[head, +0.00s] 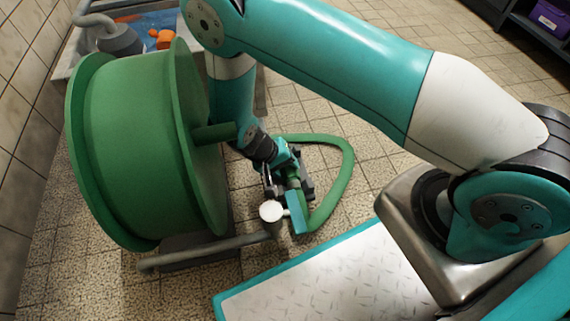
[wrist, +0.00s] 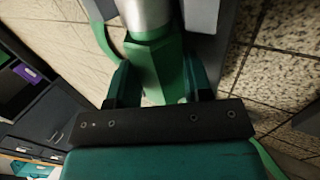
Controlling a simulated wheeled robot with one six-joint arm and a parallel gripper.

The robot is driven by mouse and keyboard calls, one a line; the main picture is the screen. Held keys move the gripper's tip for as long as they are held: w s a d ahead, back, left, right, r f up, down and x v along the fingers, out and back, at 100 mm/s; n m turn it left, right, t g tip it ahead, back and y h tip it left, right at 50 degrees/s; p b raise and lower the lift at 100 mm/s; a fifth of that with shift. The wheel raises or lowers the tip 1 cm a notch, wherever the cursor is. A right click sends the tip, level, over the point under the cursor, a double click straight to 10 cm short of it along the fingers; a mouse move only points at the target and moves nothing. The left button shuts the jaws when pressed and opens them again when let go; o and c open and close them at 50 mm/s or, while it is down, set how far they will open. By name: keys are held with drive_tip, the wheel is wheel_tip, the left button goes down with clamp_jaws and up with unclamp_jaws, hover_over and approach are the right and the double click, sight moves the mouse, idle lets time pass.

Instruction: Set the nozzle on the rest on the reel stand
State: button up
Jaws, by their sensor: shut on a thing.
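My gripper (head: 287,178) is low beside the green reel in the head view, closed around the nozzle. In the wrist view, the nozzle (wrist: 157,65) has a green faceted body and a silver barrel. It sits between the teal fingers of my gripper (wrist: 160,82). The reel stand (head: 205,250) has a grey bar along the floor.
The green reel (head: 140,140) stands close left of my arm. A green hose (head: 343,175) loops over the floor on the right. A basin with a blue interior (head: 140,22) is at the back left. Tiled floor beyond the hose is clear.

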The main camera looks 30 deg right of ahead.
drive_tip(key=o, duration=1.2)
wheel_tip(320, 180, up, 20)
drive_tip(key=p, duration=1.1)
drive_tip(key=shift+p, duration=0.3)
drive_tip(key=s+a+r+n+y+p, duration=0.2)
drive_tip(key=r+y+p, duration=0.1)
drive_tip(key=r, duration=1)
drive_tip(key=s+a+r+n+y+p, duration=0.2)
drive_tip(key=r+y+p, duration=0.1)
drive_tip(key=r, duration=1)
drive_tip(key=s+r+n+t+y+p, duration=0.1)
drive_tip(key=s+r+n+y+p, duration=0.15)
drive_tip(key=s+r, duration=0.5)
drive_tip(key=s+r+n+y+p, duration=0.25)
drive_tip(key=s+r, duration=0.25)
drive_tip(key=r, duration=0.5)
wheel_tip(320, 180, up, 36)
drive_tip(key=h+p, duration=0.1)
drive_tip(key=p, duration=3.5)
drive_tip(key=shift+w+a, duration=0.25)
drive_tip(key=shift+a, duration=0.05)
